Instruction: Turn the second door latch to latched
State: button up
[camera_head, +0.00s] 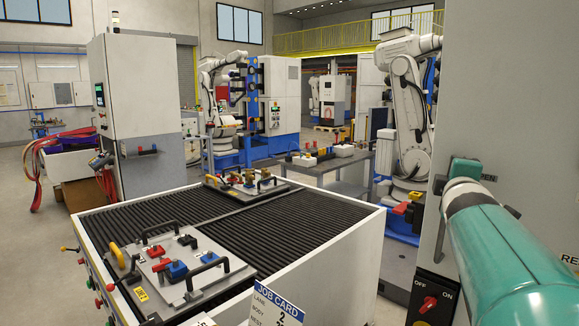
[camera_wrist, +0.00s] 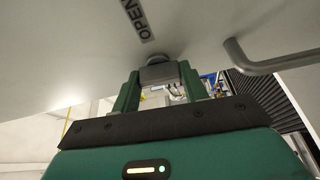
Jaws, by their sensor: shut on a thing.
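The door latch (camera_wrist: 158,75) is a small grey block with a rounded pivot on a pale panel. In the wrist view it sits between the two green fingers of my gripper (camera_wrist: 160,71), which is shut on it. The word OPEN (camera_wrist: 137,20) is printed on the panel beside the latch. In the head view my gripper (camera_head: 464,170) is at the right, against the grey door panel (camera_head: 520,60). There the latch is mostly hidden by my gripper and arm, and its exact angle cannot be told.
A bar handle (camera_head: 440,225) stands out from the panel left of my arm; it also shows in the wrist view (camera_wrist: 275,64). A red ON/OFF switch (camera_head: 429,304) is below. A ribbed black worktop (camera_head: 160,213) with fixture plates and a job card (camera_head: 277,307) lies to the left.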

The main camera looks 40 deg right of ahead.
jog(key=shift+n+y, duration=0.3)
jog(key=shift+n, duration=0.2)
jog(key=o, duration=1)
jog(key=shift+a, duration=0.1)
